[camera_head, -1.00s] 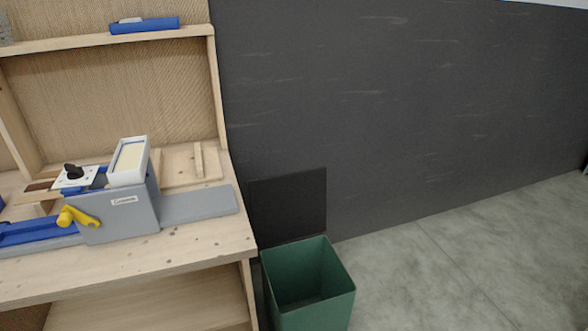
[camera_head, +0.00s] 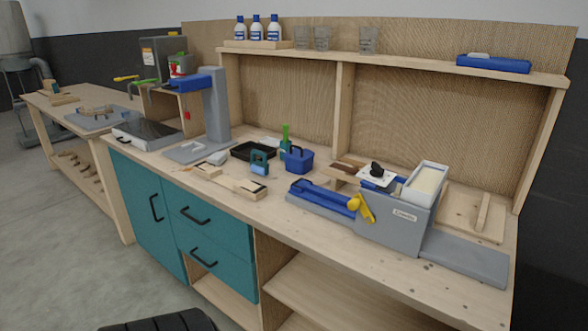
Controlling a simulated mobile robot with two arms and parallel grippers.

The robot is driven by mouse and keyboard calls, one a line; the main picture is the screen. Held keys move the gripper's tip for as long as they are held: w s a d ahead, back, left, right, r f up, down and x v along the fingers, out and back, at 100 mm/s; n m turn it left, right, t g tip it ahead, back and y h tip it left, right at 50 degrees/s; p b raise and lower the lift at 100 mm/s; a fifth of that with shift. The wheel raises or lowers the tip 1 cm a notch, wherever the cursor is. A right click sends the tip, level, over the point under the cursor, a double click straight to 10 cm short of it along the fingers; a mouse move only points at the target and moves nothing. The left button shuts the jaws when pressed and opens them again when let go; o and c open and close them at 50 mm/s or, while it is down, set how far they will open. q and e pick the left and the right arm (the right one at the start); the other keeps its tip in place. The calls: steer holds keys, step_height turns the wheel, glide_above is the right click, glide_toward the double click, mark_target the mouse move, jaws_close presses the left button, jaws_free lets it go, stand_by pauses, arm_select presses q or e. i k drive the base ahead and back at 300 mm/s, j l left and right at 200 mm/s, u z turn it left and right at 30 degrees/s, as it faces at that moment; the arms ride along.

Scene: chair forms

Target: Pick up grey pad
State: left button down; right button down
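A small light grey piece (camera_head: 217,158) lies on the wooden workbench (camera_head: 390,270), beside the foot of a grey and blue upright machine (camera_head: 215,105). It may be the grey pad, but it is too small to tell. A larger flat grey mat (camera_head: 92,118) lies on the separate wooden table at the left, with small items on it. Neither of my grippers is in view.
A black tray (camera_head: 252,151), a blue caddy (camera_head: 298,160) and wooden-handled tools crowd the bench middle. A grey machine with a yellow crank (camera_head: 362,208) stands at the right. Bottles and glasses line the shelf. Teal drawers (camera_head: 210,222) front the bench; floor is free at left.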

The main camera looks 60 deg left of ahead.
mark_target(217, 158)
steer(key=u, duration=2.35)
steer(key=i+j, duration=0.6)
steer(key=i, duration=0.15)
